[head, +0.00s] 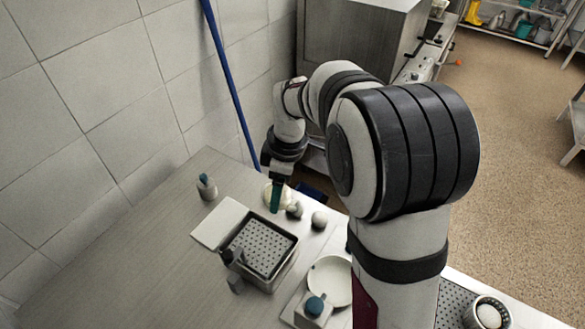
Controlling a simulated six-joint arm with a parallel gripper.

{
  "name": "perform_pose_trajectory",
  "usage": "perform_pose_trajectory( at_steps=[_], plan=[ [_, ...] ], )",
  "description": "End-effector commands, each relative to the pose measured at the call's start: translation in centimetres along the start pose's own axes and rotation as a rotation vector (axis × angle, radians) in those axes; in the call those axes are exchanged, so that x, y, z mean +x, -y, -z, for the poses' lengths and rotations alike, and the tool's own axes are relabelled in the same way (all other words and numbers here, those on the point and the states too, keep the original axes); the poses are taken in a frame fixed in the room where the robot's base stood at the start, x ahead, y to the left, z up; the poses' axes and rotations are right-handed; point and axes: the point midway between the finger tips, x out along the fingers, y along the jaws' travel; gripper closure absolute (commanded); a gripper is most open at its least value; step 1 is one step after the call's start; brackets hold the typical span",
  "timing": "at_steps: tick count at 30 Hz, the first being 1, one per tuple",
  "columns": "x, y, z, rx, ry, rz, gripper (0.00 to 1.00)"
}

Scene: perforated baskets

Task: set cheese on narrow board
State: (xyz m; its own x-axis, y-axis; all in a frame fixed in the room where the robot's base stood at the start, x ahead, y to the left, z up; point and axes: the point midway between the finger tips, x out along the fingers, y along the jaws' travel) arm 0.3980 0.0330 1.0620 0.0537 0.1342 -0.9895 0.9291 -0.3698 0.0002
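My gripper (275,197) points down at the far end of the metal counter, with a narrow teal part at its tip. Whether that part is a finger or something held, and whether the gripper is open, I cannot tell. A pale cream round piece (287,192), possibly the cheese, lies right behind the tip and is partly hidden by it; contact is unclear.
Two round white items (319,220) sit right of the gripper. A blue-topped jar (206,187) stands near the wall. A dark-topped upright item (232,268) is beside the basket. A white plate (332,278) and a blue-lidded container (314,308) are nearer. The left counter is clear.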

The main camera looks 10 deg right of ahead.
Motion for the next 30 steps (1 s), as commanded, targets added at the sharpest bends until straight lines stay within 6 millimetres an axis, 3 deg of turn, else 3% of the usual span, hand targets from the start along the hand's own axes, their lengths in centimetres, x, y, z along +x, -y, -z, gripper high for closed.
perform_pose_trajectory(
  at_steps=[3, 6, 11, 17, 30],
  plan=[
    [2.6, -1.5, 5.8, -0.008, 0.001, 0.002, 0.96],
    [4.8, -1.8, 10.4, -0.006, 0.0, 0.001, 0.96],
    [7.0, -1.5, 14.7, -0.001, -0.003, -0.001, 0.96],
    [8.5, -1.4, 15.6, 0.002, -0.004, -0.002, 0.96],
    [15.0, -1.4, 14.5, 0.003, -0.004, -0.002, 0.96]
  ],
)
